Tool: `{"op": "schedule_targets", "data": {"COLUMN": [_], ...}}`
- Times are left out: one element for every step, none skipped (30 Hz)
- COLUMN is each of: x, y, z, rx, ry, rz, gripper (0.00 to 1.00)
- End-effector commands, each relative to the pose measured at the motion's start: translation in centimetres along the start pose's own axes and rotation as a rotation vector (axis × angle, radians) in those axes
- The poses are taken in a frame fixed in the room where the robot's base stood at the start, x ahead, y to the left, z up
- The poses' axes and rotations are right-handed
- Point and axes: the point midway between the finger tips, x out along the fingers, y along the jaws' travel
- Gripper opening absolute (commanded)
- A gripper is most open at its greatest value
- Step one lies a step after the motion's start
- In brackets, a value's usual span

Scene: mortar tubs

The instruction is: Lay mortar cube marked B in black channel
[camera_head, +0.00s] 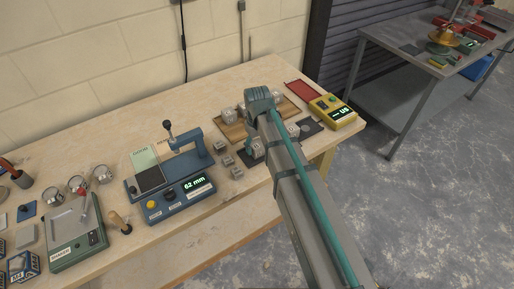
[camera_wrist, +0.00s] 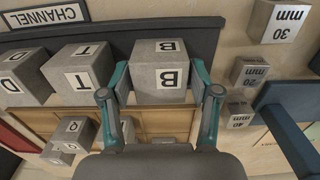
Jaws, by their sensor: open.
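In the wrist view, the grey cube marked B (camera_wrist: 160,75) stands between the two fingers of my gripper (camera_wrist: 159,76). The gripper is open, with one finger close along each side of the cube; I cannot tell whether they touch it. The black channel (camera_wrist: 115,27) runs behind the cube, with its CHANNEL label at the left. Cubes marked T (camera_wrist: 80,78) and D (camera_wrist: 22,80) stand in a row to the left of B. The undersides of the cubes are hidden, so I cannot tell whether B rests in the channel. In the head view my arm hides this area.
Below the row in the wrist view lies a wooden tray (camera_wrist: 165,120), with cube Q (camera_wrist: 75,132) at left. Cubes marked 30 mm (camera_wrist: 280,22), 20 mm and 40 mm stand at right. A blue gauge (camera_head: 182,200) and yellow box (camera_head: 333,112) flank the work area in the head view.

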Motion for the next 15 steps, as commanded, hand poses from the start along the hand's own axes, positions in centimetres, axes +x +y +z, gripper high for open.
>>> {"op": "schedule_targets", "data": {"x": [-0.5,-0.9,-1.4,-1.9,-2.4,-3.0,-3.5,-4.0,-4.7,-5.2,-5.7,-6.3,-6.8,-7.3,-7.8], "y": [0.0,0.0,0.0,0.0,0.0,0.0,0.0,0.0,0.0,0.0,0.0,0.0,0.1,0.0,0.0], "z": [-0.1,-0.1,-0.1,-0.1,-0.1,-0.1,-0.1,-0.1,-0.1,-0.1,-0.1,-0.1,-0.2,-0.1,-0.1], "rx": [0.0,0.0,0.0,0.0,0.0,0.0,0.0,0.0,0.0,0.0,0.0,0.0,0.0,0.0,0.0], "ry": [0.003,0.003,0.003,0.004,0.004,0.003,0.004,0.004,0.003,0.004,0.004,0.003,0.004,0.003,0.003], "rz": [0.001,0.001,0.001,0.001,0.001,0.001,0.001,0.001,0.001,0.001,0.001,0.001,0.001,0.001,0.001], "gripper": [0.62,0.62,0.62,0.62,0.62,0.62,0.62,0.62,0.62,0.62,0.62,0.62,0.62,0.62,0.62]}}
